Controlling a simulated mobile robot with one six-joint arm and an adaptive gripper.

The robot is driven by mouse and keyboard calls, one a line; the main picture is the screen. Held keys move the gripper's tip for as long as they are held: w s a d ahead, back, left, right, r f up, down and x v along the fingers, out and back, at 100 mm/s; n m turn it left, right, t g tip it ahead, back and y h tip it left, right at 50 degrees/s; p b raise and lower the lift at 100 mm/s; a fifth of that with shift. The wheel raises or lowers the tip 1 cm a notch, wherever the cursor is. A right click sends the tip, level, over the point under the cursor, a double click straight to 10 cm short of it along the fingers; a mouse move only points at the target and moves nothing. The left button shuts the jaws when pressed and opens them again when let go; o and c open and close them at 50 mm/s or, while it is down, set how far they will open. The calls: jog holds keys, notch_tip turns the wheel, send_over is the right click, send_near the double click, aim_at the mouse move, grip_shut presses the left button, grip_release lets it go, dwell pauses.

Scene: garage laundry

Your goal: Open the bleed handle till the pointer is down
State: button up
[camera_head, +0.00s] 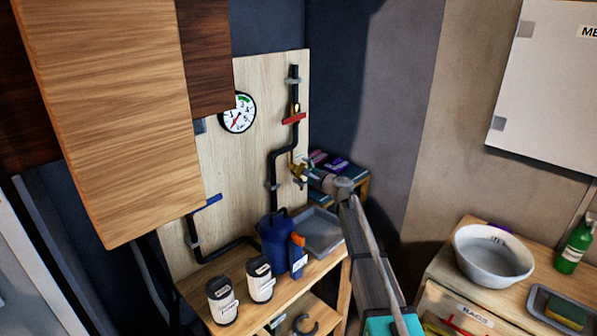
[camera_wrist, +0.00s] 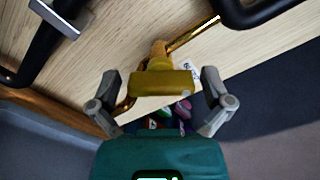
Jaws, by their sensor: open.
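A yellow handle on a brass tap (camera_head: 298,168) sits on the black pipe of the plywood board in the head view. In the wrist view the yellow handle (camera_wrist: 162,83) lies crosswise between my gripper's two fingers. In the head view my gripper (camera_head: 316,177) is just right of the tap, partly merging with things behind. The round white gauge (camera_head: 238,113) has a green arc at the top and a red pointer that appears to slant toward the lower left; its exact reading is too small to tell.
A red handle (camera_head: 294,119) is higher on the pipe, and a blue handle (camera_head: 207,202) is at lower left. A wooden cabinet (camera_head: 110,110) overhangs at left.

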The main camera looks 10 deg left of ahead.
jog(key=v, duration=1.2)
dwell(0.3)
jog(key=c, duration=0.6)
jog(key=shift+n, duration=0.5)
jog(key=shift+c, duration=0.4)
jog(key=n, duration=0.5)
jog(key=d+n, duration=0.1)
jog(key=n, duration=1.1)
jog(key=shift+s+d+f, duration=0.1)
jog(key=shift+s+d, duration=0.25)
jog(key=shift+s, duration=0.05)
jog(key=shift+w, duration=0.1)
